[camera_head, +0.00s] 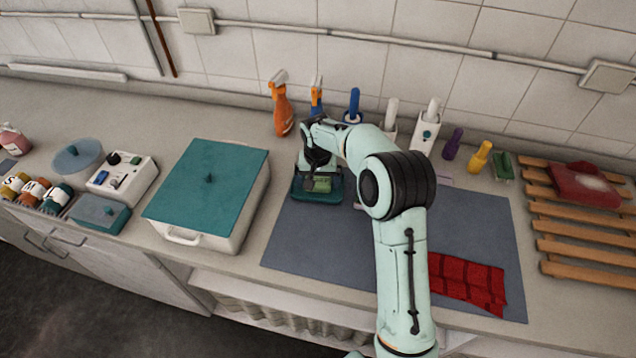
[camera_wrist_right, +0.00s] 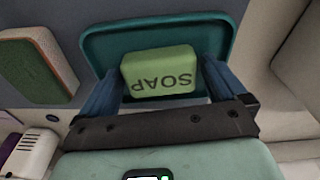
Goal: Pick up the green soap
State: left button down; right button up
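The green soap (camera_head: 322,184), a block marked SOAP, lies in a teal dish (camera_head: 318,197) at the left edge of the grey mat. In the right wrist view the soap (camera_wrist_right: 160,72) lies inside the dish (camera_wrist_right: 110,40). My right gripper (camera_head: 318,168) is over the dish from behind. In the wrist view its two blue fingers (camera_wrist_right: 160,85) stand wide apart, one on each side of the soap, very close to its sides. I cannot tell whether they touch it. My left gripper is not in view.
A teal-lidded box (camera_head: 208,185) stands left of the dish. Spray bottles (camera_head: 281,105) and brushes stand behind along the wall. A green-edged sponge (camera_wrist_right: 38,68) lies near the dish. A red cloth (camera_head: 468,280) lies on the mat (camera_head: 300,235), right of my arm.

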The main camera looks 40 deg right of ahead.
jog(key=c, duration=0.9)
